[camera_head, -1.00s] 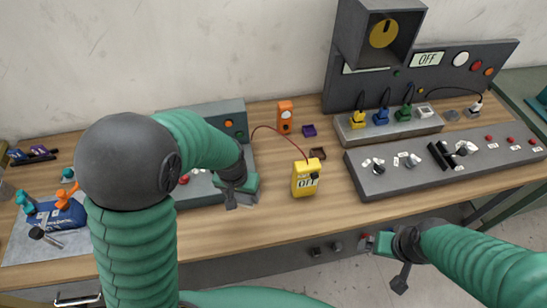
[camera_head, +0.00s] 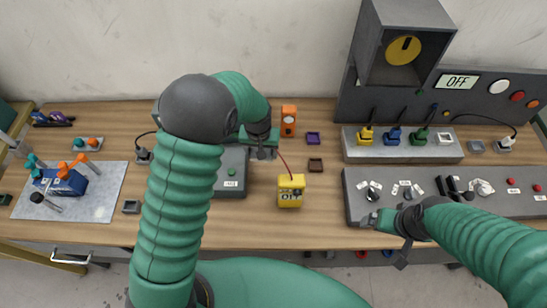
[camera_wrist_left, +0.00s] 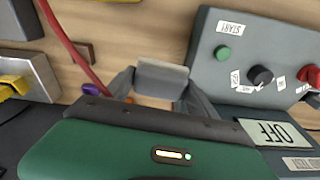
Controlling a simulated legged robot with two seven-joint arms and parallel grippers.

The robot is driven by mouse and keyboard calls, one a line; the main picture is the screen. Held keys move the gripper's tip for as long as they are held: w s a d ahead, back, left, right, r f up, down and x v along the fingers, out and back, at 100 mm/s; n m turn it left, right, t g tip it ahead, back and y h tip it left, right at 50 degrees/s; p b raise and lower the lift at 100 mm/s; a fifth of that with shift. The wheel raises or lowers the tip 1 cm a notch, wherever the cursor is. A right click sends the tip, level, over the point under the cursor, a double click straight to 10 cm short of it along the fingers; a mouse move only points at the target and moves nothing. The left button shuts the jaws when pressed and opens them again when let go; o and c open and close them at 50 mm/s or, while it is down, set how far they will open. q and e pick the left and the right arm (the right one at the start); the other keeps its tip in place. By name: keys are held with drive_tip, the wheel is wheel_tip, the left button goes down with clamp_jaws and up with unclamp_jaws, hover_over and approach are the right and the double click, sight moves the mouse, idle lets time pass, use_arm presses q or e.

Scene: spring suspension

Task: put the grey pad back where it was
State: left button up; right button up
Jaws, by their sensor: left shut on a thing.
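The grey pad (camera_wrist_left: 162,78) shows in the left wrist view as a small grey block between my left fingertips. My left gripper (camera_head: 264,152) is shut on it, beside the grey control box (camera_head: 232,160) and left of the red wire. In the head view the pad is too small and too covered by the gripper to make out. My right gripper (camera_head: 402,238) hangs over the front edge of the right console (camera_head: 357,205); its finger opening cannot be made out.
An orange device (camera_head: 288,120), a purple square (camera_head: 313,138) and a brown square (camera_head: 315,165) lie nearby. Bare wood (camera_head: 290,232) is free along the front.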

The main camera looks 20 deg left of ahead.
use_arm(q)
drive_tip(key=shift+n, duration=0.6)
drive_tip(key=w+f+p, duration=0.1)
drive_tip(key=f, duration=0.2)
drive_tip(key=w+d+f+p, duration=0.1)
drive_tip(key=w+f+p, duration=0.1)
drive_tip(key=f, duration=0.2)
drive_tip(key=w+f+p, duration=0.1)
drive_tip(key=f+p, duration=0.1)
drive_tip(key=f, duration=0.2)
drive_tip(key=shift+w+d, duration=0.2)
drive_tip(key=shift+w, duration=0.1)
drive_tip(key=shift+a+f, duration=0.15)
drive_tip(key=shift+f, duration=0.2)
drive_tip(key=shift+w+a+f, duration=0.1)
drive_tip(key=shift+a, duration=0.1)
drive_tip(key=o, duration=0.9)
drive_tip(key=shift+a, duration=0.1)
drive_tip(key=shift+c, duration=0.2)
drive_tip(key=o, duration=0.4)
drive_tip(key=shift+o, duration=0.2)
drive_tip(key=shift+d, duration=0.25)
use_arm(e)
drive_tip(key=r, duration=0.3)
drive_tip(key=a+r, duration=0.1)
drive_tip(key=r, duration=0.1)
drive_tip(key=shift+s+r, duration=0.1)
drive_tip(key=shift+r, duration=0.25)
drive_tip(key=shift+d, duration=0.1)
